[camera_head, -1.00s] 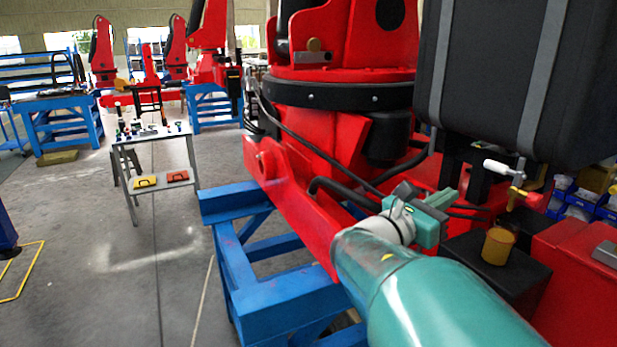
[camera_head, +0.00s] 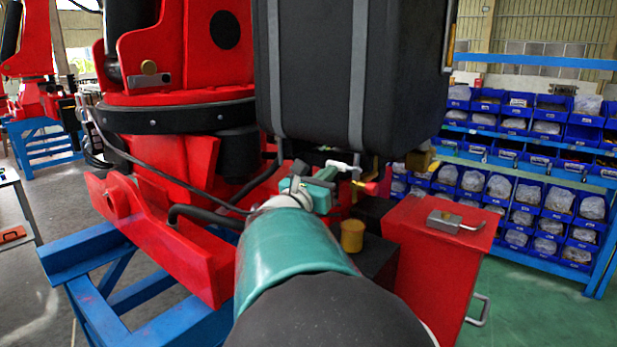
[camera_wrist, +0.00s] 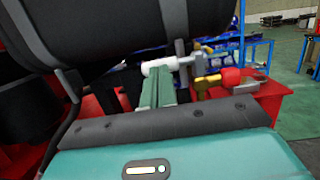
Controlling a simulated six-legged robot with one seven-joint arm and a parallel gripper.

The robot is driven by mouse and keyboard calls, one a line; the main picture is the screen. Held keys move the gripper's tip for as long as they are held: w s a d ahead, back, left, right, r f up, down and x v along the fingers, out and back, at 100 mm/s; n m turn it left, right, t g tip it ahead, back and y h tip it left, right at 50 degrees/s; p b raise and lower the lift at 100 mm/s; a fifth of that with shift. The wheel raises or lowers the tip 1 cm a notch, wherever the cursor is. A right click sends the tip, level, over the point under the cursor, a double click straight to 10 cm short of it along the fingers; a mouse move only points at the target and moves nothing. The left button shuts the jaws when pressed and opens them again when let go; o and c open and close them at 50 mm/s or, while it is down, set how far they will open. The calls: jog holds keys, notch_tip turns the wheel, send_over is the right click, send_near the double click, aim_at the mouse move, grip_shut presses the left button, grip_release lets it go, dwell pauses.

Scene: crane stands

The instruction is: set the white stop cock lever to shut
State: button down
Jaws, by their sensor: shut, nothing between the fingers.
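The white stop cock lever (camera_head: 342,166) points left from its valve stem, just under the big black tank. In the wrist view the white lever (camera_wrist: 159,66) lies roughly level across the picture, with its metal stem on the right. My gripper (camera_head: 325,174) is shut and empty, its green fingers close to the lever. In the wrist view my gripper (camera_wrist: 157,84) has its tips at the underside of the white handle; I cannot tell whether they touch. The pipe under the lever is partly hidden.
The black tank (camera_head: 312,70) hangs close above my gripper. A red-handled brass valve (camera_wrist: 229,77) is right of the lever. A yellow cylinder (camera_head: 352,235) and a red box (camera_head: 445,250) stand at the right. Blue bin shelves (camera_head: 540,180) are behind.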

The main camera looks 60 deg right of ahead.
jog(key=shift+d+r+m+g, duration=0.2)
jog(key=shift+d+m+g, duration=0.35)
jog(key=shift+g, duration=0.25)
